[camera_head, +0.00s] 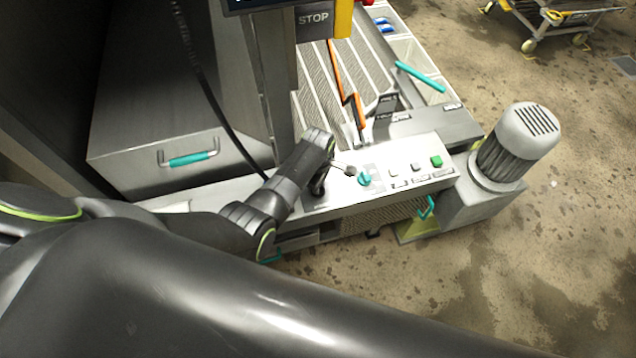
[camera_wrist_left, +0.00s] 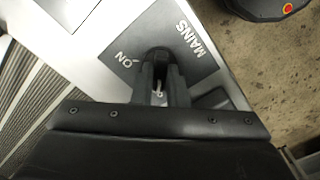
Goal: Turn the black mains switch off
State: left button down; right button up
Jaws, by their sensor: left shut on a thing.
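The black mains switch (camera_wrist_left: 157,56) shows in the left wrist view on a grey plate (camera_wrist_left: 158,24) lettered MAINS and ON. My left gripper (camera_wrist_left: 160,86) is shut on the switch, with a finger on each side of it. The ON mark lies just left of the switch in that view. A small white mark shows between the fingers; the switch's exact angle is partly hidden. In the head view my left gripper (camera_head: 318,188) reaches down to the left part of the control panel (camera_head: 400,165), and the switch there is hidden. My right gripper is not in view.
A teal knob (camera_head: 364,179) and a green button (camera_head: 436,161) sit on the panel to the right of my gripper. A grey motor (camera_head: 515,145) stands at the panel's right end. A steel drawer with a teal handle (camera_head: 190,159) is at the left.

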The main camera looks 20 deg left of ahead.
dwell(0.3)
pick_arm(q)
jog(key=c, duration=1.4)
grip_release()
jog(key=shift+c, duration=0.2)
jog(key=shift+r, duration=0.6)
notch_tip(320, 180, up, 16)
jog(key=b, duration=0.1)
jog(key=shift+b, duration=0.35)
